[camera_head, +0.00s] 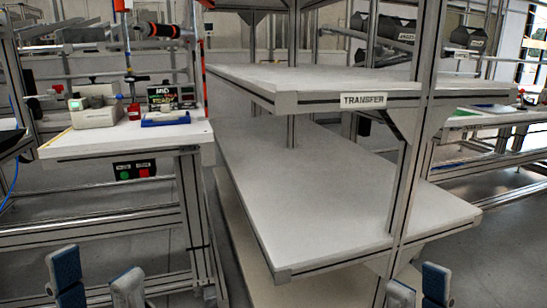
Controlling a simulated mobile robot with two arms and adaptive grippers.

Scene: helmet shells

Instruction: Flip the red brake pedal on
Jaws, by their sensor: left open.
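I see no red brake pedal in the head view. A metal-framed shelf rack with a TRANSFER label (363,100) stands in the middle, and its lower parts run out of the frame at the bottom. My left gripper (97,282) is at the bottom left edge, open and empty, with its two blue-grey finger pads apart. My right gripper (418,288) is at the bottom right in front of the rack's post.
A workbench (70,148) on the left carries a light-coloured device (97,112) and a blue item (166,118). A box with green and red buttons (135,170) hangs under it. The rack's middle shelf (320,190) is empty. Another bench (480,125) stands behind right.

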